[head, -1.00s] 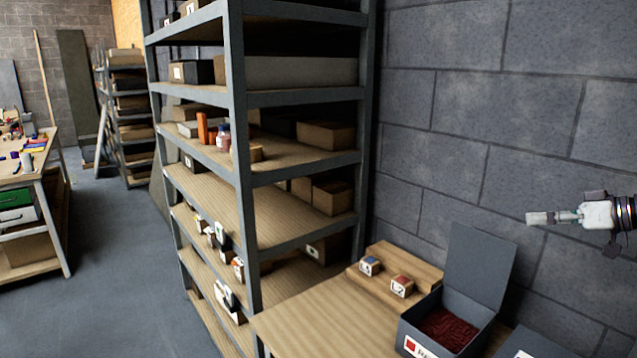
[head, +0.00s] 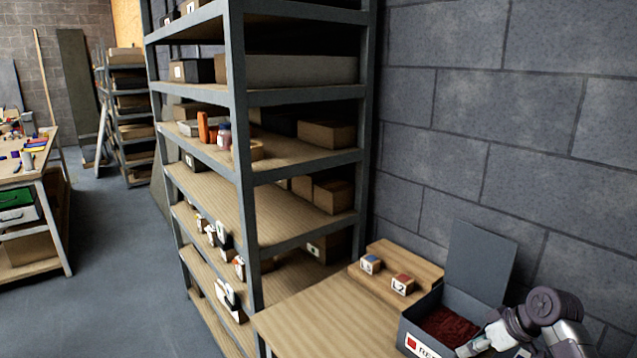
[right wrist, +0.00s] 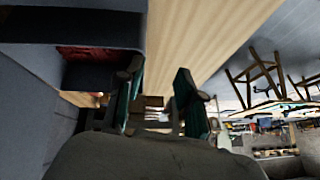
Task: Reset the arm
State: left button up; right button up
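My right arm reaches in at the lower right of the head view. Its gripper (head: 466,349) is low in front of the open dark box with red pieces (head: 445,326) and covers part of the box's front. In the right wrist view the two fingers (right wrist: 157,88) stand apart with nothing held between them. The dark box with its red contents (right wrist: 98,52) shows at the upper left there, beside the fingers. I cannot tell if the gripper touches the box. My left gripper is not in view.
A wooden riser (head: 428,268) with two small labelled blocks (head: 403,284) stands behind the box on the wooden table (head: 325,315). A tall metal shelf (head: 237,130) stands to the left, and a block wall (head: 500,110) behind. The table's left part is clear.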

jog(key=s+a+f, duration=0.3)
jog(key=s+f, duration=0.1)
jog(key=s, duration=0.1)
jog(key=s+a+f+g+h, duration=0.1)
jog(key=s+a+f, duration=0.2)
jog(key=s+f, duration=0.1)
jog(key=s+a+f+h, duration=0.1)
jog(key=s+a+f, duration=0.2)
jog(key=s, duration=0.3)
jog(key=shift+f, duration=0.55)
jog(key=s+a+r+m+h, duration=0.1)
jog(key=s+a+m, duration=0.1)
jog(key=s, duration=0.8)
jog(key=s+a+r+m+h, duration=0.2)
jog(key=s, duration=0.8)
notch_tip(320, 180, down, 32)
jog(key=s+g+b, duration=0.1)
jog(key=b, duration=0.5)
jog(key=s+d+f+g+b, duration=0.1)
jog(key=s+d+f+b, duration=0.2)
jog(key=s+f, duration=1.4)
notch_tip(320, 180, down, 4)
jog(key=shift+r+n+g+b, duration=0.15)
jog(key=shift+n+g+b, duration=0.15)
jog(key=shift+n+b, duration=0.15)
